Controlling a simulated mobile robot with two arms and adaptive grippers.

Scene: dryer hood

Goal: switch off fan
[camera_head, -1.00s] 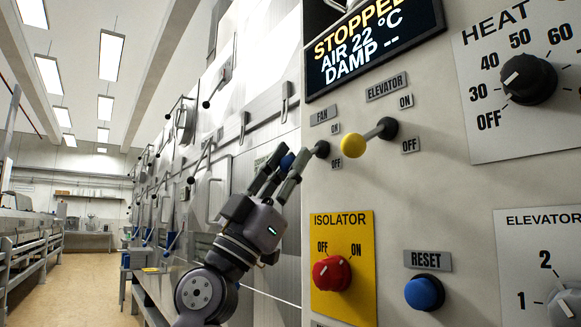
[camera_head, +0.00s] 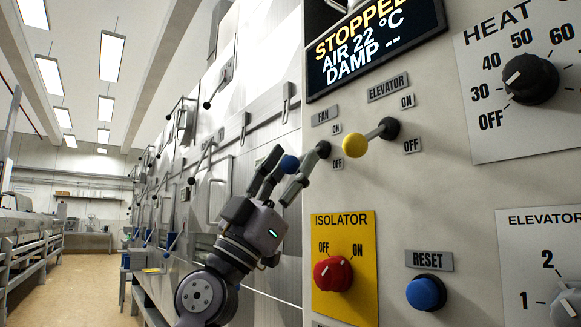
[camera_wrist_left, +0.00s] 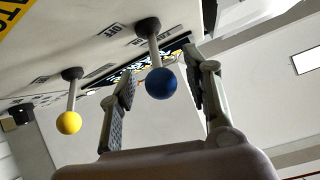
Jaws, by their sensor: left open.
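The fan lever has a blue ball knob (camera_head: 289,164) and sticks out from the panel beside the FAN label (camera_head: 325,117), with ON above and OFF below. Its dark base (camera_head: 323,149) shows in the head view; part of its stem is hidden by a finger. My left gripper (camera_head: 283,172) is open, with its fingers on either side of the knob. In the left wrist view the blue knob (camera_wrist_left: 160,84) lies between the open fingers of the left gripper (camera_wrist_left: 165,92), with visible gaps on both sides. My right gripper is not in view.
The elevator lever with a yellow ball (camera_head: 354,146) is close on the right. Below are a red isolator knob (camera_head: 332,273) and a blue reset button (camera_head: 426,292). The display (camera_head: 372,45) reads STOPPED. More levers line the wall at left.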

